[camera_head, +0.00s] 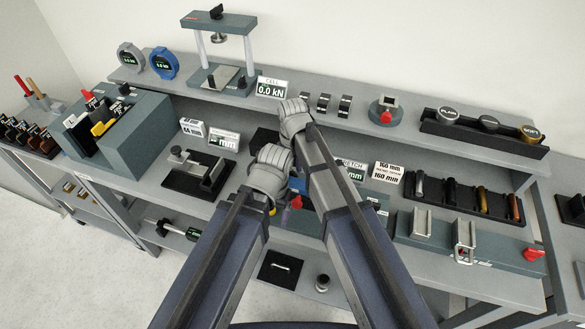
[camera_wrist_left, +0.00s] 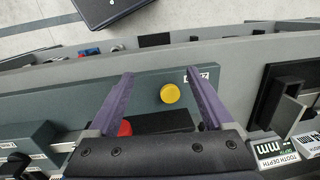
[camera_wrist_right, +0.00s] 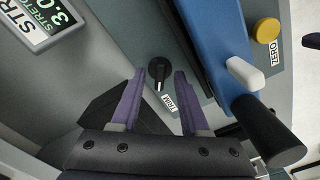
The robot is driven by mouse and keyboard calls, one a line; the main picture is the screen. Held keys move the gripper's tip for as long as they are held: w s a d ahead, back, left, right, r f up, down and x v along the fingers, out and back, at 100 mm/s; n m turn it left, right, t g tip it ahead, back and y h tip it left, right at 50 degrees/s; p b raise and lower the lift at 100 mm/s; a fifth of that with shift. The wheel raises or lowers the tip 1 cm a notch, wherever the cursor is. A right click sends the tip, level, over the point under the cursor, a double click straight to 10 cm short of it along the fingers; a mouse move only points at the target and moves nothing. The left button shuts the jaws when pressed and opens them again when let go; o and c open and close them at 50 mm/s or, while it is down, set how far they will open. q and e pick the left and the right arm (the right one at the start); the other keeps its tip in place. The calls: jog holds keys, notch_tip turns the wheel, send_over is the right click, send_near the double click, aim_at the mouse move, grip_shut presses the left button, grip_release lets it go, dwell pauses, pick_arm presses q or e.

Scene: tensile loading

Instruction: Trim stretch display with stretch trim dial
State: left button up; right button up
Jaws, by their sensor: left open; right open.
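The stretch trim dial (camera_wrist_right: 158,75) is a small black knob with a white pointer line, beside a small label, on a grey-green panel in the right wrist view. My right gripper (camera_wrist_right: 160,85) is open, its purple fingertips on either side of the dial; contact cannot be told. The stretch display (camera_wrist_right: 45,22) is cut off at the top left there; its visible digits start with 3. In the head view the stretch display (camera_head: 352,172) is partly behind my right forearm. My left gripper (camera_wrist_left: 160,80) is open and empty over the panel beside a yellow ZERO button (camera_wrist_left: 170,93).
A blue bar (camera_wrist_right: 215,45) with a white piece and a black cylinder (camera_wrist_right: 268,130) lies close right of the right gripper. A red part (camera_wrist_left: 125,128) sits by a left finger. A specimen rack (camera_head: 465,205) and a cell display (camera_head: 271,88) flank my arms.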

aim_at(293, 171)
jog(key=shift+r+p, duration=3.8)
jog(key=shift+r, duration=0.1)
pick_arm(q)
notch_tip(293, 171, up, 8)
jog(key=shift+f, duration=0.15)
pick_arm(e)
jog(key=shift+f, duration=0.1)
